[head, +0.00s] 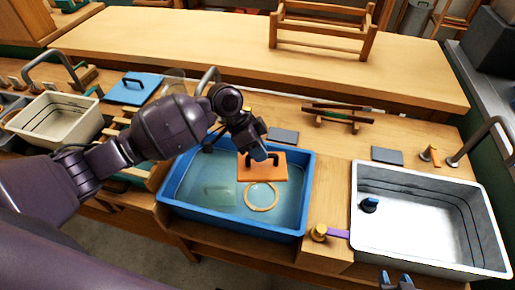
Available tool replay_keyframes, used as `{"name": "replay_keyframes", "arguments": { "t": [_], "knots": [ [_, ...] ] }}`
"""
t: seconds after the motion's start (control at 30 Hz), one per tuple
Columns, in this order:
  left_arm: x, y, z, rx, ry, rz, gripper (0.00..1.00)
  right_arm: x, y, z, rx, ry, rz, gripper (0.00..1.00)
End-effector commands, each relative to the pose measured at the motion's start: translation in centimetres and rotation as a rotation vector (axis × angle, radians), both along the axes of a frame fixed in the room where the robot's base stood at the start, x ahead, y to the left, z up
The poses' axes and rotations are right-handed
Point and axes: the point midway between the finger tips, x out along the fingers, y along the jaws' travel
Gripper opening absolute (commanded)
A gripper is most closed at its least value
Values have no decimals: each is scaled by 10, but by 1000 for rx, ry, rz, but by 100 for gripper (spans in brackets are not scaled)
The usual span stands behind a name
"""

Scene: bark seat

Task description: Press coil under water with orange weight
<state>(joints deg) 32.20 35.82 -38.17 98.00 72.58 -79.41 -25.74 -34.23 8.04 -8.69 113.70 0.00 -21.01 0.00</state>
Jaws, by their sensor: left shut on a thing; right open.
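The orange weight (271,174), a flat plate with a dark handle, is over the blue tub of water (233,228). My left gripper (261,158) is shut on its handle from above. The tan ring-shaped coil (247,200) is in the tub, just in front of the weight's near edge in the picture. I cannot tell how deep the coil sits or whether the weight touches it or the water. My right gripper (397,281) shows only its fingertips at the bottom edge, open and empty, in front of the white sink.
A brass knob with a purple strip (336,233) lies between tub and sink. Grey slabs (284,135) and a small wooden rack (338,115) lie behind. A pale basin (57,122) is at left.

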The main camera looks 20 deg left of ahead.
Motion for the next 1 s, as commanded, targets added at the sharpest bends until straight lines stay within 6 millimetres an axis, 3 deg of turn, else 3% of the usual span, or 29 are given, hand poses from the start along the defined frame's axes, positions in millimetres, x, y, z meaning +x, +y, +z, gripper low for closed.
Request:
{"name": "replay_keyframes", "arguments": {
  "t": [0.37, 0.73, 1.0],
  "knots": [
    [0, 0, -13, -3, 0, -14, 0, -3, -3, -11, -8, 8, 3, 43],
    [0, 0, -47, -2, 4, -13, 0, -13, 0, -44, 0, 51, -3, 43],
    [0, 0, -59, -2, 0, -12, 0, 0, 3, -41, 3, 26, 5, 43]
  ]
}}
